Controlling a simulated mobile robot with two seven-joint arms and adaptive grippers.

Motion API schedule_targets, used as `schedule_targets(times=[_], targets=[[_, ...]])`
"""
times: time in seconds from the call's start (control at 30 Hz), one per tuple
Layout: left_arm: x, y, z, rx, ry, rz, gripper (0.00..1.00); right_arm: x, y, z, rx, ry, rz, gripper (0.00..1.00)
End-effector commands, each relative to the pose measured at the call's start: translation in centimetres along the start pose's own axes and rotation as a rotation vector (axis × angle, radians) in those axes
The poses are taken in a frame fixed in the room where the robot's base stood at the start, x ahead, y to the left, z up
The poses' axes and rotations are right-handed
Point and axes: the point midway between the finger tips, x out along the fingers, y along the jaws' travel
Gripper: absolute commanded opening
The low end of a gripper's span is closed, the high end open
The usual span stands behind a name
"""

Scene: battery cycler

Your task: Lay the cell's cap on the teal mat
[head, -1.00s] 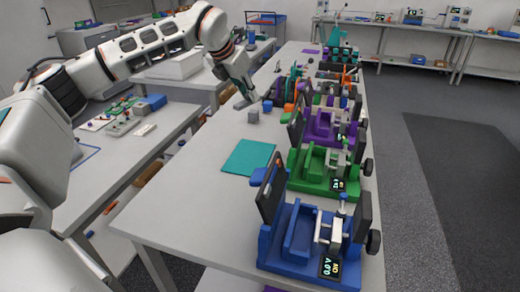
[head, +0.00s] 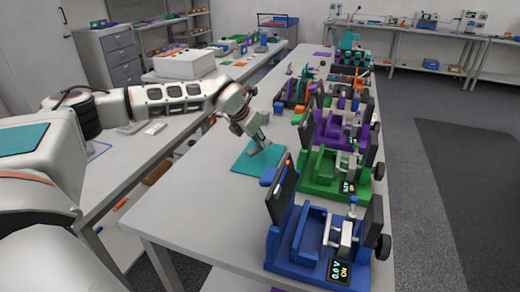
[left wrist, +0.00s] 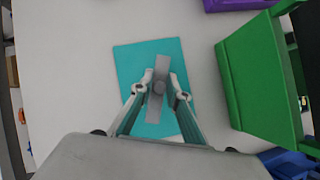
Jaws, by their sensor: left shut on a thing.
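The teal mat (head: 242,160) lies flat on the long light table, left of the nearest fixtures. It also shows in the left wrist view (left wrist: 132,62). My left gripper (head: 261,146) is over the mat and points down at it. Its fingers (left wrist: 160,87) are shut on the cap (left wrist: 161,68), a grey flat bar with a round knob in its middle. The cap is over the mat, low or on it; I cannot tell if it touches. Much of it is hidden by the fingers in the head view. My right gripper is not in view.
A blue fixture (head: 300,255), a green fixture (head: 318,190) and a purple fixture (head: 328,132) line the table's right edge, with upright dark panels close to the mat. The green one also shows in the left wrist view (left wrist: 255,80). The table's near left part is clear.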

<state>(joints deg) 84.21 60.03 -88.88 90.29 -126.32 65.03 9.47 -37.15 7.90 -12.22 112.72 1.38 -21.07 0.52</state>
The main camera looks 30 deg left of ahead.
Motion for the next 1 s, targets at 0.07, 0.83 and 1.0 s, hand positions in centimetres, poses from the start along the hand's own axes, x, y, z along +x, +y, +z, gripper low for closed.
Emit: schedule_targets(times=[0.07, 0.83, 1.0], targets=[[1.2, 0.0, -0.9, 0.001, 0.005, 0.0, 0.0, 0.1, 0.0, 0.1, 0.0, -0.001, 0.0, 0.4], [2.8, -0.1, -1.8, 0.001, 0.001, 0.0, 0.32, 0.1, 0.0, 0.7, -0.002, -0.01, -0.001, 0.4], [2.6, -0.1, -1.7, 0.001, 0.0, 0.0, 0.32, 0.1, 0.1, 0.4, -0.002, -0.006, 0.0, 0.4]])
